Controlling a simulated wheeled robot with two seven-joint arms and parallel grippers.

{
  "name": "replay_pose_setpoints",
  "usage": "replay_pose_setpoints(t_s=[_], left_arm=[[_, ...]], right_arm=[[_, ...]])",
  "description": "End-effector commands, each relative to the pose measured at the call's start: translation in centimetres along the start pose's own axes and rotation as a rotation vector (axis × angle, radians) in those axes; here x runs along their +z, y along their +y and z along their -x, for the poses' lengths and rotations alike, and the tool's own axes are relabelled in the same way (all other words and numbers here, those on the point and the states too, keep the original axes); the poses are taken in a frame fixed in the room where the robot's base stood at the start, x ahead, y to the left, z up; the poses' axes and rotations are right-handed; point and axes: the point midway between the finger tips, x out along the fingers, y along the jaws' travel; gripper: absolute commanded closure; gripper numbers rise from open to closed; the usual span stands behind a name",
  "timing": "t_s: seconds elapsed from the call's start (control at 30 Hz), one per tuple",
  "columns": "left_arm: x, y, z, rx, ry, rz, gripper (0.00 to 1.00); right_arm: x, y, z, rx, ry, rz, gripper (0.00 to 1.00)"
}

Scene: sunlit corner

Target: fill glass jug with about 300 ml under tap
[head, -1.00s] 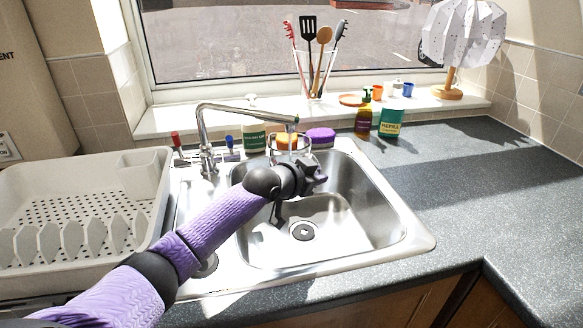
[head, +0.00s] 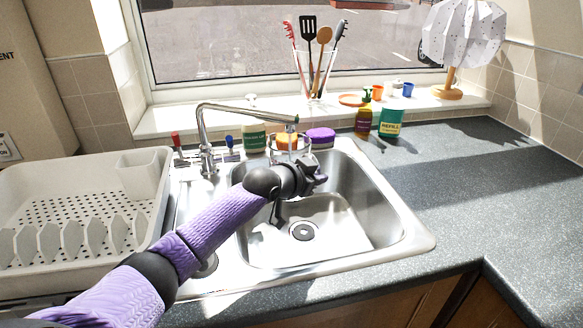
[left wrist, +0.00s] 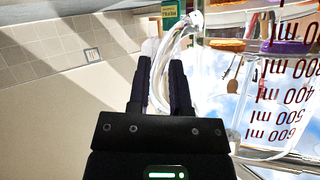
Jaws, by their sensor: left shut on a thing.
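The clear glass jug (left wrist: 285,95) has red ml markings and fills the right of the left wrist view. My left gripper (left wrist: 157,72) is shut on its handle (left wrist: 162,66). In the head view, the left gripper (head: 314,178) is over the sink basin, and the jug's rim shows behind it, below the spout end. Much of the jug is hidden there by my gripper. The chrome tap (head: 205,135) has a red-topped lever (head: 176,141) and a blue-topped lever (head: 229,142). I cannot make out a water stream or level clearly. My right gripper is not in view.
The steel sink (head: 375,225) lies under my left arm. A dish rack (head: 75,255) stands at left. Behind the sink are a green-labelled tub (head: 255,137), sponges, a soap bottle (head: 363,118) and a refill pack (head: 391,121). The right worktop (head: 480,190) is clear.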

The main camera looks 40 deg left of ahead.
Motion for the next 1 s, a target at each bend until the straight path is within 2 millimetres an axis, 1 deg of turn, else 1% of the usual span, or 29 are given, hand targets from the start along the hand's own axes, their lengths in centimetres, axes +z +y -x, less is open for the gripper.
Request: replay_pose_setpoints(t_s=[0.17,0.27,0.37,0.5,0.6,0.73,0.93,1.0], left_arm=[[-0.1,0.0,0.0,-0.001,0.004,-0.002,1.00],[-0.6,0.6,0.2,0.001,0.003,-0.001,1.00],[-1.3,2.1,0.5,0.002,0.004,0.000,1.00],[-1.9,4.7,0.7,0.003,0.005,0.002,1.00],[-2.1,6.6,0.7,0.002,0.005,0.001,1.00],[-1.9,7.8,0.6,0.000,0.004,0.000,1.00],[-1.6,7.8,0.5,-0.001,0.003,-0.002,1.00],[-1.9,7.9,0.6,-0.001,0.004,-0.001,1.00]], right_arm=[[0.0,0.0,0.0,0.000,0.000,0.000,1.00],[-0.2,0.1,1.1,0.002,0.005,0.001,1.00],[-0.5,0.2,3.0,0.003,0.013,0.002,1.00],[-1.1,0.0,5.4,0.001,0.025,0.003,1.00],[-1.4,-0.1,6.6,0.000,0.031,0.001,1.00],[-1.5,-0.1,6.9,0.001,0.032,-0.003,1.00],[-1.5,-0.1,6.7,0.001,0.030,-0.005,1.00],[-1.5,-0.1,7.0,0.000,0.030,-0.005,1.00]])
